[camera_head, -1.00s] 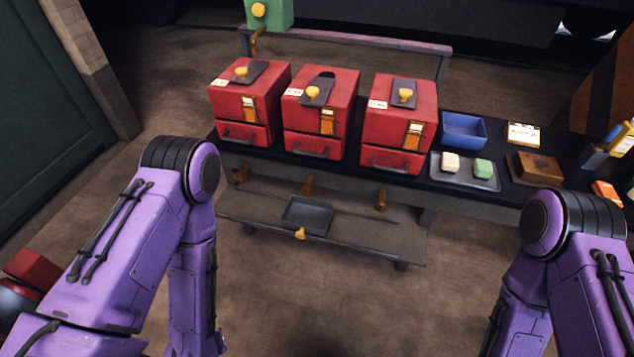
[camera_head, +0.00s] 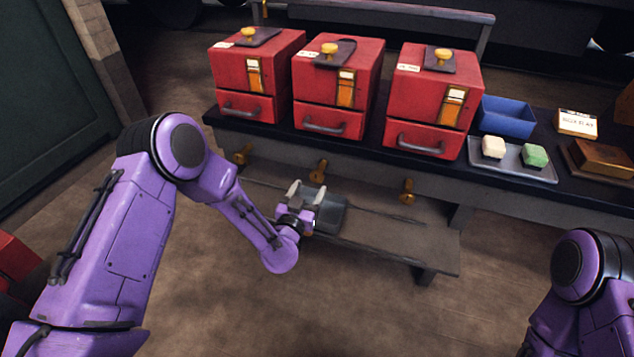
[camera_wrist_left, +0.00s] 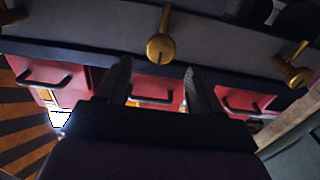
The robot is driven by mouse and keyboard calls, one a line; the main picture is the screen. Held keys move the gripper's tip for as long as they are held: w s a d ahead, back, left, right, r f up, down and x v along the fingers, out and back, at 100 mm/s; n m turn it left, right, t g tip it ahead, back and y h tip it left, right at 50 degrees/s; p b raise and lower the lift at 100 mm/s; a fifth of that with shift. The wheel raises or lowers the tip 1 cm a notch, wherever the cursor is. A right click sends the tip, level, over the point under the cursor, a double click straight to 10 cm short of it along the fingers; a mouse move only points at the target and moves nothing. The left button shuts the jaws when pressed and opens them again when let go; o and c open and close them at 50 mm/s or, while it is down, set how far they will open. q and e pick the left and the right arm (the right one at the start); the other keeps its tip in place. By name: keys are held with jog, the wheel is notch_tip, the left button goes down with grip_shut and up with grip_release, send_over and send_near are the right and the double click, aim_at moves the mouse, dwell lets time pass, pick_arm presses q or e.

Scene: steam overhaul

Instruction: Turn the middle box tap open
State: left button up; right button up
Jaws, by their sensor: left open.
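Three red boxes stand in a row on the bench, and the middle box (camera_head: 315,88) has a brass knob on top. Below it, on the bench's front face, is the brass middle tap (camera_head: 318,171), which hangs down. My left gripper (camera_head: 306,190) is open and empty, its fingers pointing up at the bench just below and left of this tap. In the left wrist view the middle tap (camera_wrist_left: 161,47) lies ahead between the two open fingers (camera_wrist_left: 157,66), apart from them. My right gripper is out of view; only part of the right arm shows.
A left tap (camera_head: 242,154) and a right tap (camera_head: 406,190) flank the middle one. A dark tray (camera_head: 333,217) on the low shelf (camera_head: 400,245) is partly hidden behind my left gripper. A blue bin (camera_head: 507,117) and a soap tray (camera_head: 520,170) stand right. The floor in front is open.

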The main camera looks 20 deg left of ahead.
aim_at(316, 177)
pick_arm(q)
jog(key=w, duration=0.7)
jog(key=shift+d+f+b, duration=0.1)
jog(key=shift+b, duration=0.3)
jog(key=c, duration=0.9)
jog(key=shift+c, duration=0.2)
